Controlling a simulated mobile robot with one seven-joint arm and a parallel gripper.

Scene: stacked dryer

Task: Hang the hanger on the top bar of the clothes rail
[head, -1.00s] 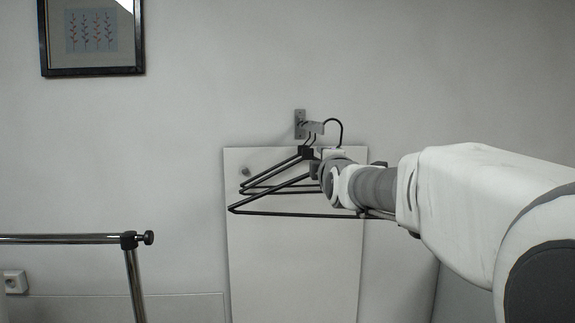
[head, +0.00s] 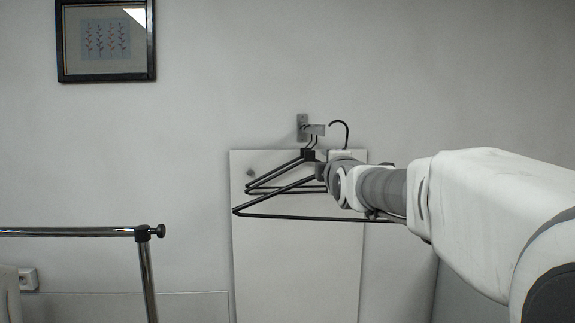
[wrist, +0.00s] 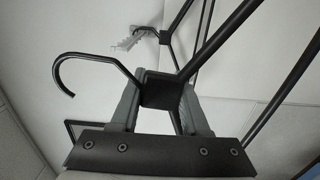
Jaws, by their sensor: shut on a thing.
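A black hanger (head: 290,216) is held in front of the wall in the head view. Its hook (head: 347,132) stands upright, just right of the wall hook and seemingly clear of it. My gripper (head: 323,171) is shut on this hanger. In the wrist view my gripper (wrist: 160,105) has its grey fingers on either side of the hanger's black neck block (wrist: 157,90), with the hook (wrist: 70,72) sticking out to the left. The clothes rail's chrome top bar (head: 70,232) is at the lower left of the head view, well apart from the hanger.
A metal wall hook (head: 304,128) carries at least one other black hanger (head: 265,182), close behind the held one. A white panel (head: 290,270) stands against the wall behind. The rail's upright (head: 148,280) has a black end knob. A framed picture (head: 106,40) hangs upper left.

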